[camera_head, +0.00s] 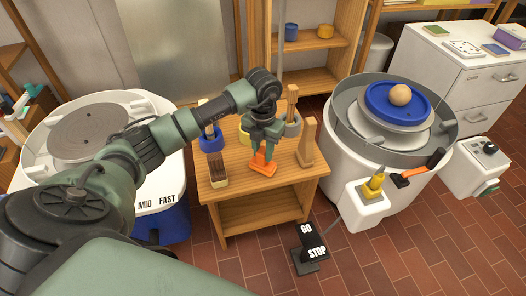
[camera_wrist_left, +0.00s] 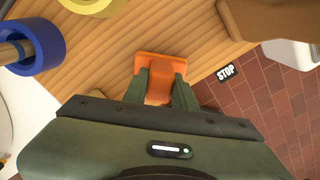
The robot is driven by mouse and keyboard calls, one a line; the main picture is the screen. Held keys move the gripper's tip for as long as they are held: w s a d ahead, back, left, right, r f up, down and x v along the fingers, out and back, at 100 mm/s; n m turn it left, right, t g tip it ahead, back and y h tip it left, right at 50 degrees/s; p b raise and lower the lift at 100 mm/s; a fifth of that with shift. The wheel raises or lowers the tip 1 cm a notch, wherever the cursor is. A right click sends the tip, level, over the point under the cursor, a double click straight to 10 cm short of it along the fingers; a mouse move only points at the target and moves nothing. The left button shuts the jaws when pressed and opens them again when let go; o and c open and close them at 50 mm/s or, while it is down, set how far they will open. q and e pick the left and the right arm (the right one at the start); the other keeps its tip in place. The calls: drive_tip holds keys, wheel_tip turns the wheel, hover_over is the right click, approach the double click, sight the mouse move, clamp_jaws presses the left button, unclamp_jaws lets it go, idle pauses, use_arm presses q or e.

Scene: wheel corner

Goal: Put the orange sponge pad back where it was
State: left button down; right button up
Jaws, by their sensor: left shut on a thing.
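The orange sponge pad (camera_head: 263,163) is at the front part of the small wooden table (camera_head: 235,193). It has a flat base and a raised grip, and in the left wrist view the pad (camera_wrist_left: 160,65) shows between the fingers. My left gripper (camera_head: 263,148) points down and is shut on the pad's grip. The pad's base is over the tabletop close to its front edge; I cannot tell whether it touches the wood. My right gripper is in neither view.
A pottery wheel (camera_head: 395,110) with a clay ball stands right. A GO/STOP pedal (camera_head: 309,245) is on the floor.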

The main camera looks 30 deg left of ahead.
use_arm(q)
drive_tip(key=shift+f, duration=0.15)
drive_tip(key=c, duration=1.1)
unclamp_jaws()
